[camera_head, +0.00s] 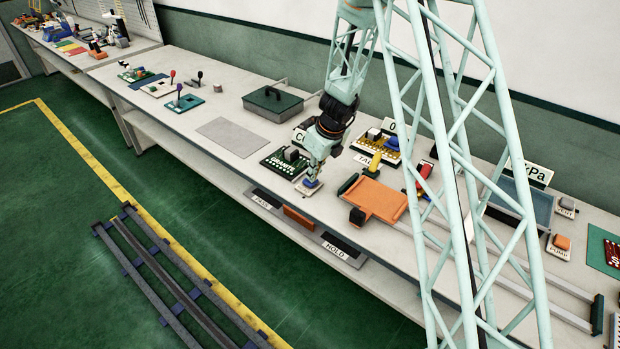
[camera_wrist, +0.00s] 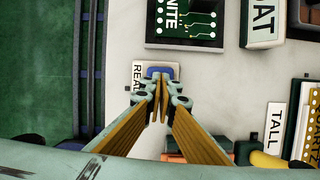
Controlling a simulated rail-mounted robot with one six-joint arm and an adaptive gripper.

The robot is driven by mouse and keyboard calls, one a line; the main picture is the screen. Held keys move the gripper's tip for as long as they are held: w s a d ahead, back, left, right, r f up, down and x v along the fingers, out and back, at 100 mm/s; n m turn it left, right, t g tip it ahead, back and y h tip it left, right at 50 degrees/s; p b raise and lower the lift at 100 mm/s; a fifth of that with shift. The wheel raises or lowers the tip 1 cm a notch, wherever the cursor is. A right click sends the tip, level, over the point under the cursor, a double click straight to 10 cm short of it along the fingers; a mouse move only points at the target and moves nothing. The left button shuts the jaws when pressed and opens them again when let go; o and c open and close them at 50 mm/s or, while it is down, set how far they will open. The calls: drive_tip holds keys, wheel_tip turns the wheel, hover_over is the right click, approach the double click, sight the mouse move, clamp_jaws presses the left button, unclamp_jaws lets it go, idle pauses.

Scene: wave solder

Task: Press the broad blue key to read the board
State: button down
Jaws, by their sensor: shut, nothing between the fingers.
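The broad blue key (camera_wrist: 156,71) sits on a small pale base (camera_wrist: 173,67) labelled READ. In the head view the same key base (camera_head: 307,190) stands near the front edge of the bench. My gripper (camera_wrist: 161,84) is shut and empty, its fingertips at the near edge of the blue key and partly hiding it. In the head view my gripper (camera_head: 313,178) points down right over the key. I cannot tell whether the tips touch it or whether it is pressed. A green board (camera_wrist: 187,22) marked GRANITE lies just beyond the key.
An orange carriage (camera_head: 374,200) on rails stands right of the key. A COAT sign (camera_wrist: 262,22) and a TALL sign (camera_wrist: 275,125) stand nearby. PASS and HOLD bins (camera_head: 340,249) sit below the front edge. A grey mat (camera_head: 231,136) lies bare to the left.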

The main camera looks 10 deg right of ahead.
drive_tip(key=shift+r+p, duration=2.45)
drive_tip(key=shift+r, duration=0.2)
drive_tip(key=v, duration=1.2)
drive_tip(key=shift+f, duration=0.1)
